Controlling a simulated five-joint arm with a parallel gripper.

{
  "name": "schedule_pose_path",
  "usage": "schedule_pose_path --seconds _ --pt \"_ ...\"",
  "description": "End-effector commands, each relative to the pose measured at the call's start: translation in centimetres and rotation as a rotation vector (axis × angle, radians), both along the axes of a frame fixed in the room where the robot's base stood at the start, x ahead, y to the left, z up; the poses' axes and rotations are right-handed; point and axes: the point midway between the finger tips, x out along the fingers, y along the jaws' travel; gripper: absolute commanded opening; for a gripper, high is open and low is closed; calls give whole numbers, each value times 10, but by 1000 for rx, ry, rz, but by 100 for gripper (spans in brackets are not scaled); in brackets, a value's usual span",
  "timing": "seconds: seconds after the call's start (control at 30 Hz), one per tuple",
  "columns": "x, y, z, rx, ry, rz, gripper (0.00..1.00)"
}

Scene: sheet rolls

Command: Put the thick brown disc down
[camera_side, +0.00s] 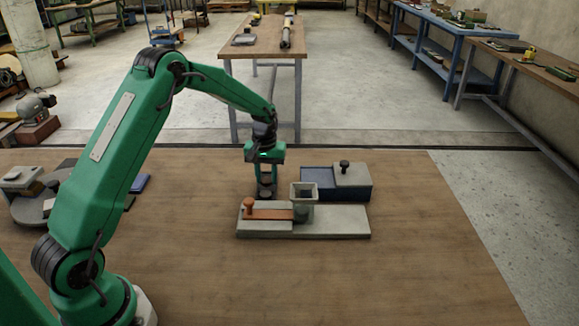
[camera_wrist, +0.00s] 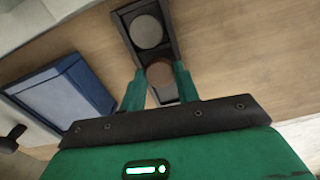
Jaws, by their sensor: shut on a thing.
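My gripper (camera_wrist: 159,84) points down with its two green fingers shut on a brown disc (camera_wrist: 160,73). In the wrist view the disc shows between the fingertips, over a long black tray (camera_wrist: 118,22). A grey disc (camera_wrist: 147,32) lies in the tray just past the brown one. I cannot tell whether the brown disc touches the tray floor. In the side view my gripper (camera_side: 266,182) is behind the grey base and left of the blue box; the disc is small and dark there, and the tray is mostly hidden.
A long grey base (camera_side: 340,224) carries an orange slide with a knob (camera_side: 265,213) and an upright square hopper (camera_side: 304,194). A blue box (camera_side: 318,181) with a knobbed grey lid (camera_side: 352,174) stands behind. The table's front and right are clear.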

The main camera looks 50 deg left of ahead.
Motion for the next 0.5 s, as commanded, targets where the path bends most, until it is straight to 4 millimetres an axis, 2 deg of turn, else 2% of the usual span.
schedule_pose_path --seconds 0.5 --pt "0 0 -9 0 0 0 7"
